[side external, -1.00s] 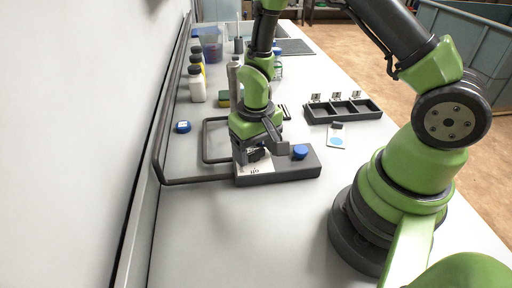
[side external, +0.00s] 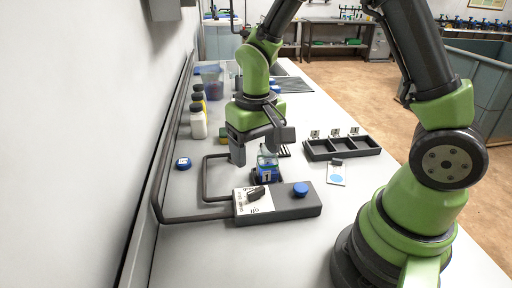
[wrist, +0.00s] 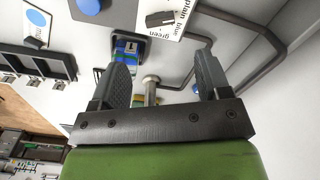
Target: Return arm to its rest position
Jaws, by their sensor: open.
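My gripper (side external: 258,148) is open and empty, raised above the bench just behind the dark control box (side external: 285,208). The box has a black knob (side external: 256,193) on a white printed label and a blue button (side external: 301,189). In the wrist view my two fingers (wrist: 163,75) stand wide apart with nothing between them. The knob (wrist: 160,18) and its label, with "plain", "blue" and "green" legible, lie beyond the fingertips. A small clear container with blue contents (side external: 267,168) stands behind the box, close to my gripper in the picture; it also shows in the wrist view (wrist: 127,48).
Dark pipes (side external: 160,150) run along the wall at left. A black three-compartment tray (side external: 342,148) and a card with a blue dot (side external: 337,175) lie at right. The front bench is clear.

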